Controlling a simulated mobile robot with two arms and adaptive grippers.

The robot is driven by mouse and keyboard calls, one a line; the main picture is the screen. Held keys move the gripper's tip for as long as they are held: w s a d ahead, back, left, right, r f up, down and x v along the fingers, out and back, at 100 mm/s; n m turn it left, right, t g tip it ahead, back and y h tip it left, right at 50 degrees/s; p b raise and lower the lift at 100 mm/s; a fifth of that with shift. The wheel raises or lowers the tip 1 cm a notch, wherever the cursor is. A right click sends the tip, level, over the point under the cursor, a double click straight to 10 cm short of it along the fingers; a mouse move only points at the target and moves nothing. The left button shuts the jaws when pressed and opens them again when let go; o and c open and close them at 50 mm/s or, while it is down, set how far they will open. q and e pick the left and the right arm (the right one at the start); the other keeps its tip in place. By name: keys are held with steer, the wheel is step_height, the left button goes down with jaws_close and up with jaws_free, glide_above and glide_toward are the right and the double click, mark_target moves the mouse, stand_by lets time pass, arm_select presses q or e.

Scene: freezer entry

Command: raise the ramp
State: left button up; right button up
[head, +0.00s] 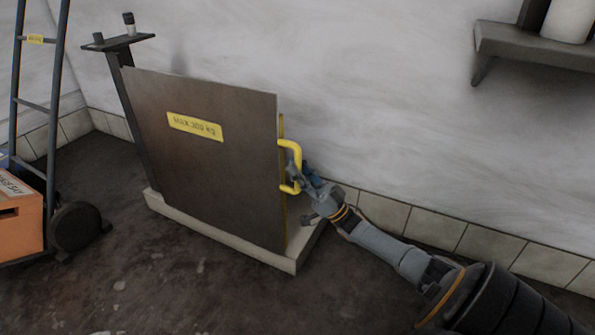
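The ramp (205,165) is a dark brown metal plate with a yellow label reading "Max. 300 kg". It stands nearly upright on a low pale base (225,240). A yellow handle (298,165) sticks out at its right edge. My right gripper (300,183) is at the lower part of this handle, its fingers beside or around the bar. The fingers are small and partly hidden by the handle, so I cannot tell whether they are closed on it. My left gripper is not in view.
A dark post with a small top plate (131,46) stands at the ramp's left edge. A ladder-like frame (36,105), an orange box (18,222) and a dark wheel (76,230) are at the left. A wall shelf (525,45) is upper right. The front floor is clear.

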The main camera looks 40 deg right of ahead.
steer(key=shift+o, duration=0.9)
steer(key=shift+d+f, duration=0.1)
steer(key=shift+d, duration=0.1)
steer(key=v, duration=1.2)
